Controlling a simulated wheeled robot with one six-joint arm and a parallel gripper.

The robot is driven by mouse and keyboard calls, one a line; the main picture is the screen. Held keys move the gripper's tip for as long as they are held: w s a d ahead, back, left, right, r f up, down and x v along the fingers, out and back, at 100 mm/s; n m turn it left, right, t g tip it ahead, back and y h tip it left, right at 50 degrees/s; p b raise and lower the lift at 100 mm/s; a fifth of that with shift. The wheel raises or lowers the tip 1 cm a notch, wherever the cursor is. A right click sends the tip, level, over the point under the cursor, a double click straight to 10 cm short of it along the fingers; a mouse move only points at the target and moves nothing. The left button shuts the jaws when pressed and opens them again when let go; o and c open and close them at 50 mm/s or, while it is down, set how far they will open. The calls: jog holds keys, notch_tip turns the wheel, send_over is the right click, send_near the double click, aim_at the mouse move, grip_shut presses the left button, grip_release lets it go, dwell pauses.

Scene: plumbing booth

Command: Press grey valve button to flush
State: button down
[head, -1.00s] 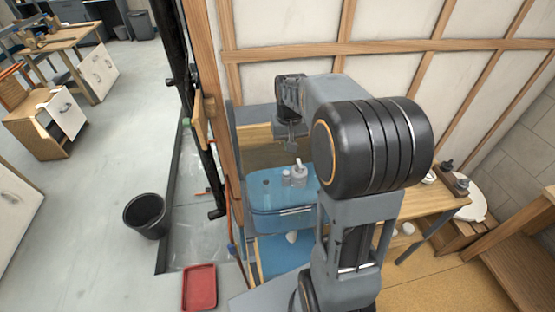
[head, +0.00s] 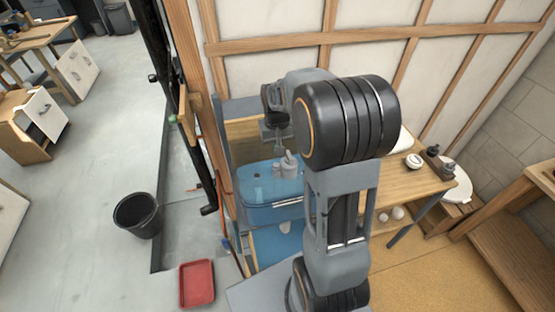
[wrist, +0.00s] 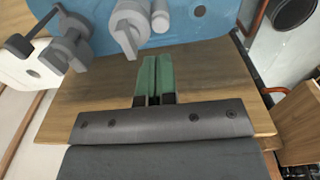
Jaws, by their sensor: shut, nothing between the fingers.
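A translucent blue tank (head: 262,213) stands by the wooden wall. A light grey cylindrical valve (head: 289,165) rises from its top, with a smaller cylinder beside it. In the wrist view, the grey valve (wrist: 128,25) stands on the blue surface (wrist: 185,30), just beyond and left of my fingertips. My gripper (wrist: 155,60) has green fingers, closed together with nothing between them. In the head view, my gripper (head: 279,146) is near the valve top, partly hidden by my arm. I cannot tell whether it touches the valve.
A dark grey lever-like part (wrist: 65,45) lies left of the valve beside a white piece (wrist: 20,65). A wooden bench (head: 425,180) holds small items. A black bucket (head: 138,215) and red tray (head: 197,283) are on the floor.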

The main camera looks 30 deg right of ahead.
aim_at(277, 166)
notch_tip(277, 166, down, 8)
jog(key=shift+w+p, duration=0.15)
jog(key=shift+p, duration=0.35)
jog(key=shift+f, duration=0.1)
jog(key=shift+d+f+b, duration=0.1)
jog(key=shift+f+b, duration=0.8)
jog(key=shift+b, duration=0.05)
jog(key=shift+s+f, duration=0.1)
jog(key=shift+s, duration=0.15)
jog(key=shift+f, duration=0.1)
notch_tip(277, 166, up, 15)
jog(key=p, duration=0.2)
dwell(0.5)
